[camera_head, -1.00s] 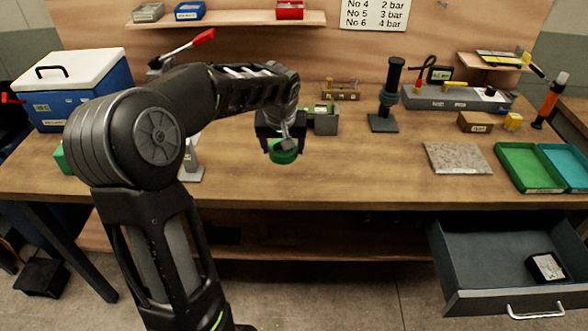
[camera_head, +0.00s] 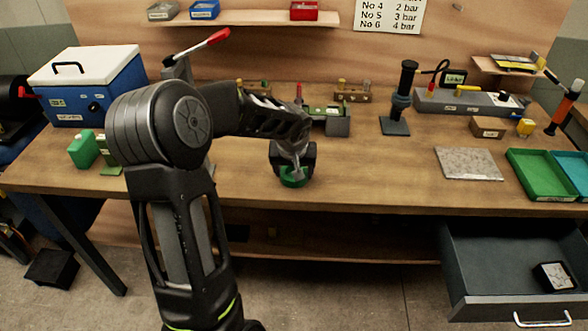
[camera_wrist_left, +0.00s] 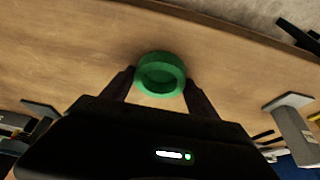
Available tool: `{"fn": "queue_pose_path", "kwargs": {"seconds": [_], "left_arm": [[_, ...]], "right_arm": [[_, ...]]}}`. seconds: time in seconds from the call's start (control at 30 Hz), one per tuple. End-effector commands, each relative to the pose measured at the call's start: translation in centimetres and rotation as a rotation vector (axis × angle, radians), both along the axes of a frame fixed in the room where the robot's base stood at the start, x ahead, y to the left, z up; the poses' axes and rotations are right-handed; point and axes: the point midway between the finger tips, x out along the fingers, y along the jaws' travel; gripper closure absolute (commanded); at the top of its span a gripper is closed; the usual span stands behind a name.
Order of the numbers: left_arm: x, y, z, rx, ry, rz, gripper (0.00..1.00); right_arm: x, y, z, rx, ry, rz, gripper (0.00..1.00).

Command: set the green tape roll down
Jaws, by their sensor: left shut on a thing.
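The green tape roll (camera_head: 293,178) is between the fingers of my left gripper (camera_head: 293,172), low over the front middle of the wooden bench (camera_head: 380,180). In the left wrist view the roll (camera_wrist_left: 160,73) is a green ring with its hole facing the camera, and the left gripper's dark fingers (camera_wrist_left: 158,88) close on its two sides. Whether the roll touches the bench top cannot be told. My right gripper does not show in either view.
The bench is bare around the roll. A grey stone plate (camera_head: 468,163) and green tray (camera_head: 540,175) lie to the right. A black stand (camera_head: 397,110) is behind. An open drawer (camera_head: 500,245) juts out below the bench. A blue cooler (camera_head: 85,88) stands at the left.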

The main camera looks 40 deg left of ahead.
Motion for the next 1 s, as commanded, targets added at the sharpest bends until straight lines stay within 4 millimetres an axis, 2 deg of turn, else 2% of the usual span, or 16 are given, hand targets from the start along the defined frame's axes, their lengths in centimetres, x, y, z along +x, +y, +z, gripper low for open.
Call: {"fn": "queue_pose_path", "kwargs": {"seconds": [0.3, 0.33, 0.57, 1.0], "left_arm": [[0.05, 0.00, -0.38, 0.001, -0.002, 0.001, 0.72], [0.04, 0.01, -0.24, 0.000, -0.001, 0.001, 0.30], [0.02, 0.01, -0.19, 0.000, -0.001, 0.001, 0.11], [-0.06, -0.03, 0.51, 0.002, -0.003, 0.001, 0.10]], "right_arm": [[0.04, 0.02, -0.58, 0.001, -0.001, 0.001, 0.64], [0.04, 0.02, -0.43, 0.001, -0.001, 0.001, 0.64], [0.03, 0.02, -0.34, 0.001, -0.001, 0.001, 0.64], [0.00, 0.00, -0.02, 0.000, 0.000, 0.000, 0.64]]}}
